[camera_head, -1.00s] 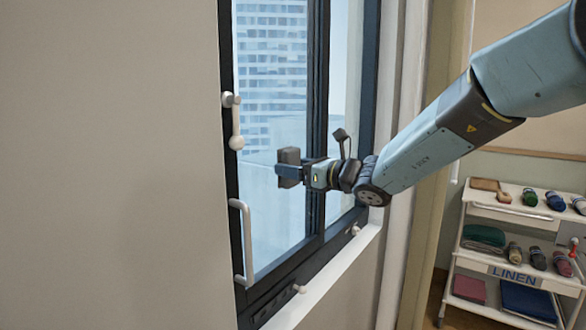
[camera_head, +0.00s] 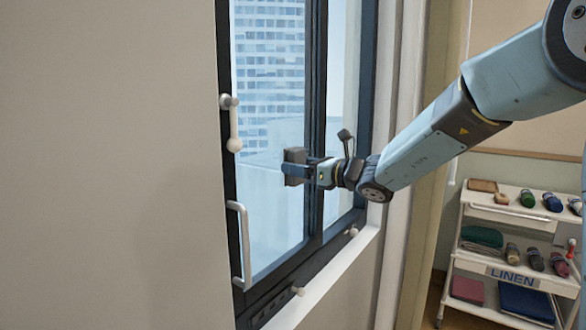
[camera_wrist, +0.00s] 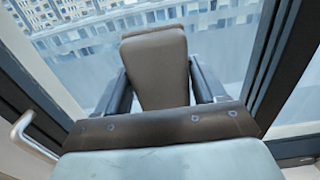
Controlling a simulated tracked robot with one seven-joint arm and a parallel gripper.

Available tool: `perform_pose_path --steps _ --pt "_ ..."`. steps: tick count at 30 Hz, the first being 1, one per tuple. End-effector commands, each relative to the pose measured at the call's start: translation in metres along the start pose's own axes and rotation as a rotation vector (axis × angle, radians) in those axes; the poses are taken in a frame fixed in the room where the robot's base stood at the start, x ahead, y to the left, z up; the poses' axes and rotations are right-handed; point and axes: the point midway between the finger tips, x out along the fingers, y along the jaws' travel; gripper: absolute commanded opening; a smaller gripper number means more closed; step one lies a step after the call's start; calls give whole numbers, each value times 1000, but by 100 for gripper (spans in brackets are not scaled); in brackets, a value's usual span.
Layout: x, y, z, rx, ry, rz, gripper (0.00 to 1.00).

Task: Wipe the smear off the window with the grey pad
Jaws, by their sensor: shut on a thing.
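The grey pad (camera_head: 295,166) is a dark block held between the fingers of my gripper (camera_head: 305,170), just in front of the window's left pane (camera_head: 275,215). In the wrist view the pad (camera_wrist: 157,65) fills the space between the two fingers, with the glass behind it. My gripper (camera_wrist: 158,88) is shut on the pad. I cannot tell whether the pad touches the glass. I cannot make out the smear; part of the pane is behind the pad.
The dark window frame has a white latch handle (camera_head: 233,125) and a white pull handle (camera_head: 240,245) at its left. A dark upright (camera_head: 316,110) divides the panes. A pale sill (camera_head: 320,285) runs below. A linen cart (camera_head: 510,270) stands at the right.

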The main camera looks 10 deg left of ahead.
Motion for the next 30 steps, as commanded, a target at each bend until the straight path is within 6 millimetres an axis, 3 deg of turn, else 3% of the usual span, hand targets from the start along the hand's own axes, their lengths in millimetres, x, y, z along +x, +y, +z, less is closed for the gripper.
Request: perform_pose_path --steps 19,30 --pt "3 -36 -1 0 1 -1 31" --pt "2 -28 0 -1 0 1 31"
